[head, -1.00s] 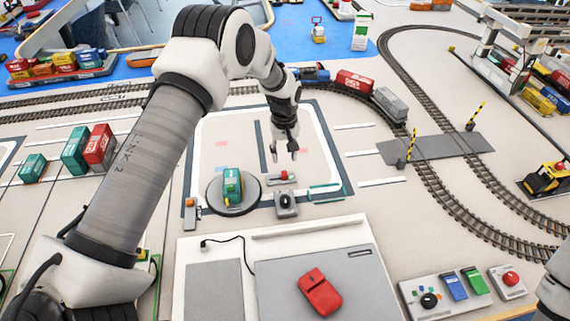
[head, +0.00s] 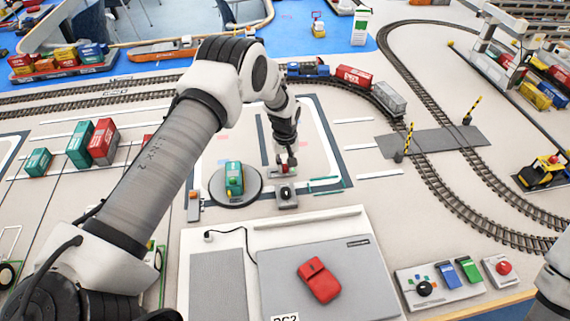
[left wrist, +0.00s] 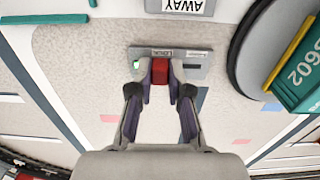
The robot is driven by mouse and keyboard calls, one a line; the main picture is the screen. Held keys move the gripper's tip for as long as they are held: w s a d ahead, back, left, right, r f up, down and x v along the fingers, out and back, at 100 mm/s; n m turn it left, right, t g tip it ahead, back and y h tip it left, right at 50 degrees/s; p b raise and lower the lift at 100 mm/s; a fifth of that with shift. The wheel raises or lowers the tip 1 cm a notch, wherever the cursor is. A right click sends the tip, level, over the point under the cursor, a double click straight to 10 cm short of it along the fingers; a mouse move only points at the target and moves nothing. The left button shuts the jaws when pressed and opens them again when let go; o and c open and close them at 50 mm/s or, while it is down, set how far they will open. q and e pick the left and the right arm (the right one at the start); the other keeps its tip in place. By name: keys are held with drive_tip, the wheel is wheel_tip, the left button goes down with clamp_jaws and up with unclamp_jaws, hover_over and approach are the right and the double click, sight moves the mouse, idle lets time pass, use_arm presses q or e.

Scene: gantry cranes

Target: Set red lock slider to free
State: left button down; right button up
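The red lock slider (left wrist: 160,71) is a small red block on a grey plate (left wrist: 197,72) in the left wrist view. The plate has small labels, too small to read surely, and a green spot at its left end. My left gripper (left wrist: 161,76) has its two fingertips close against both sides of the red block, near the plate's middle. In the head view my left gripper (head: 287,168) is down at the slider and largely hides it. My right gripper is out of view; only part of my right arm shows at the lower right.
A grey box with a black knob (head: 286,196) sits in front. A control panel (head: 428,288) and a red button (head: 503,268) are at lower right. Tracks curve behind.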

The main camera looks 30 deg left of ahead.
sight(270, 172)
use_arm(q)
drive_tip(key=s+a, duration=0.1)
drive_tip(key=s+a+p, duration=0.1)
drive_tip(key=a, duration=0.1)
drive_tip(key=shift+s+a+r, duration=0.1)
drive_tip(key=shift+s, duration=0.15)
drive_tip(key=shift+s+a, duration=0.1)
drive_tip(key=shift+a, duration=0.05)
drive_tip(key=c, duration=1.4)
unclamp_jaws()
drive_tip(key=shift+c, duration=0.2)
drive_tip(key=o, duration=0.4)
drive_tip(key=shift+c, duration=0.2)
drive_tip(key=shift+a+f, duration=0.15)
drive_tip(key=shift+f, duration=0.05)
drive_tip(key=shift+r, duration=0.25)
wheel_tip(270, 172, up, 12)
drive_tip(key=shift+f, duration=0.25)
